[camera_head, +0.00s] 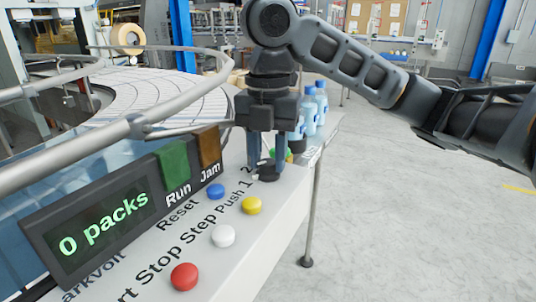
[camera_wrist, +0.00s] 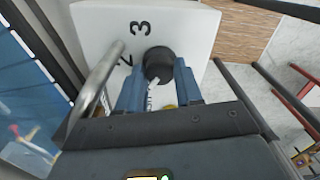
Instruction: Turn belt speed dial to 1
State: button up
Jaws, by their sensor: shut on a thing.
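The belt speed dial is a black round knob (camera_head: 267,173) at the far end of the white control panel (camera_head: 285,205). In the wrist view the knob (camera_wrist: 158,62) lies between my fingertips, with a pale pointer mark on its lower side. My gripper (camera_head: 267,160) points down with its two blue fingers closed on the knob. In the wrist view my gripper (camera_wrist: 158,80) reaches it from below. The printed figures 1 and 2 show left of the dial in the head view. The wrist view shows a 3 and part of a 2. The pointer's exact setting is unclear.
Red (camera_head: 184,277), white (camera_head: 223,236), yellow (camera_head: 252,205) and blue (camera_head: 216,191) buttons lie near the dial. A display (camera_head: 90,230) reads 0 packs. A metal guard rail (camera_head: 110,133) runs along the left. Blue bottles (camera_head: 310,112) stand behind my gripper. Open floor lies right.

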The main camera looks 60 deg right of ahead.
aim_at(269, 161)
dwell(0.4)
jog(key=o, duration=1)
jog(key=shift+r, duration=0.1)
notch_tip(269, 161, up, 8)
jog(key=shift+f, duration=0.2)
jog(key=shift+s, duration=0.1)
dwell(0.3)
